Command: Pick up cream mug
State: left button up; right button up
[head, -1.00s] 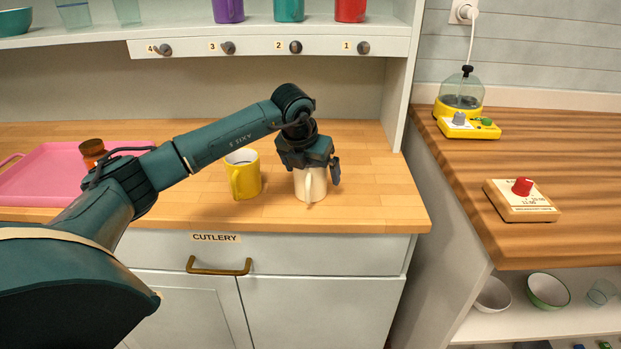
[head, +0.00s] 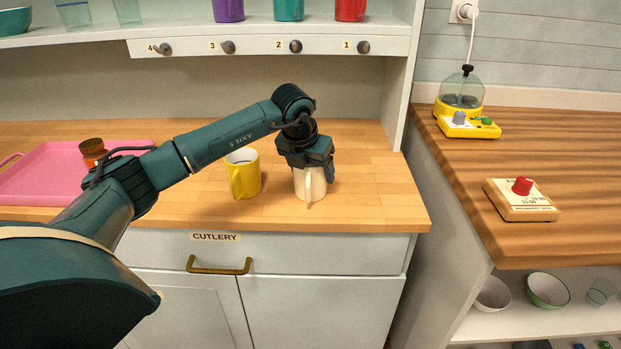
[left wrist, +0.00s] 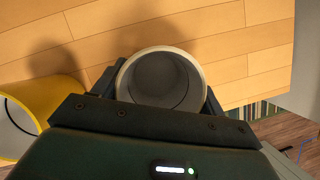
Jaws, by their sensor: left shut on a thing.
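The cream mug (head: 311,187) stands upright on the wooden counter near its front right part, its handle facing the front. My left gripper (head: 311,168) comes down over it from above and is shut on it, hiding its rim in the head view. In the left wrist view the round mouth of the cream mug (left wrist: 161,80) shows empty, with the fingers of my left gripper (left wrist: 160,88) on its two sides. My right gripper is not in view.
A yellow mug (head: 243,178) stands close to the left of the cream mug. A pink tray (head: 50,180) with a brown jar (head: 92,152) lies further left. A shelf (head: 385,38) with mugs is above. The counter's front edge is near.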

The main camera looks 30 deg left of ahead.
pick_arm(q)
jog(key=shift+r, duration=0.1)
notch_tip(320, 180, up, 10)
dwell(0.4)
